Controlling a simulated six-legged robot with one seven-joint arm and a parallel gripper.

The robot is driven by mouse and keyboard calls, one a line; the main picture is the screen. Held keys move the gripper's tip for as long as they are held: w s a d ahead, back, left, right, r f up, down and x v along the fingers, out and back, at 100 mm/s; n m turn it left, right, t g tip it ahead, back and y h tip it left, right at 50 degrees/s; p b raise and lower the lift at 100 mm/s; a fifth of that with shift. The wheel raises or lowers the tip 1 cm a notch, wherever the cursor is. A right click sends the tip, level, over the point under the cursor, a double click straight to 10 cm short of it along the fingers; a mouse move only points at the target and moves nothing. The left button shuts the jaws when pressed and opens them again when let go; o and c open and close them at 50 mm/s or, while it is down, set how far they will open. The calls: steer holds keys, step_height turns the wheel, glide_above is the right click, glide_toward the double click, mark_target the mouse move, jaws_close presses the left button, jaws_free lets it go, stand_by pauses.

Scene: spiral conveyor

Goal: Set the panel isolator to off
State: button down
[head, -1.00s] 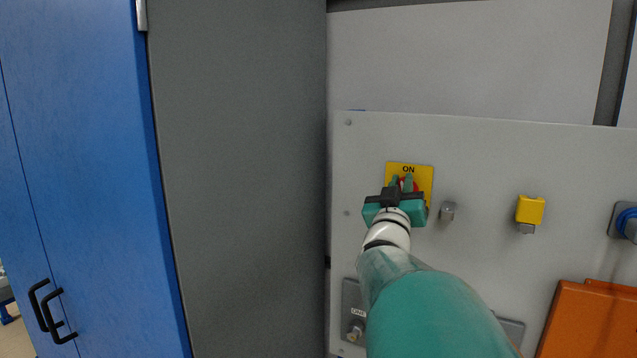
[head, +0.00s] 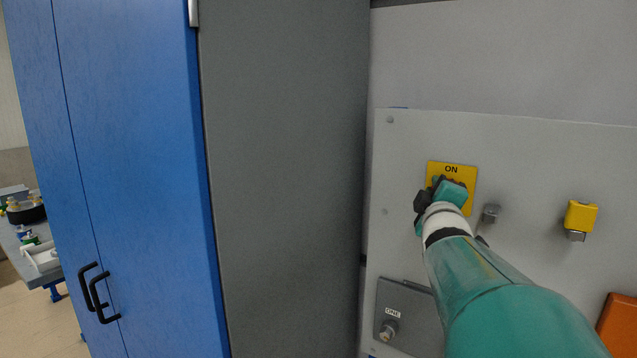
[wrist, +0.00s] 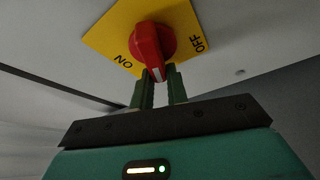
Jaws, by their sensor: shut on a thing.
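The panel isolator is a red rotary knob (wrist: 152,42) on a yellow plate (head: 468,192) on the grey panel. The plate is marked ON and OFF; in the head view only ON is readable, and my gripper hides most of the knob. In the wrist view the OFF mark (wrist: 197,45) is at the right and the ON mark (wrist: 123,62) at the lower left. The knob's handle points down, between the two marks. My gripper (wrist: 159,74) is shut on this handle, one finger on each side; in the head view my gripper (head: 447,187) is turned at a slant.
A small grey knob (head: 491,213) and a yellow-topped device (head: 580,216) sit right of the isolator. A grey box marked ONE (head: 408,310) is below. An orange box (head: 620,328) is at the lower right. A blue cabinet (head: 130,160) with black handles stands left.

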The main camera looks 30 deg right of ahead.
steer(key=shift+s+d+f+n+g+y, duration=0.15)
steer(key=shift+f+n+g+y, duration=0.2)
steer(key=shift+n, duration=0.65)
steer(key=shift+s+d+f+n+g+y, duration=0.15)
steer(key=shift+f+n+g+y, duration=0.15)
steer(key=shift+n, duration=0.7)
steer(key=c, duration=1.4)
jaws_free()
steer(key=shift+w+r, duration=0.1)
steer(key=shift+w, duration=0.05)
steer(key=shift+w+a+r+t, duration=0.1)
steer(key=shift+a+t, duration=0.05)
steer(key=shift+t, duration=0.1)
steer(key=shift+a, duration=0.15)
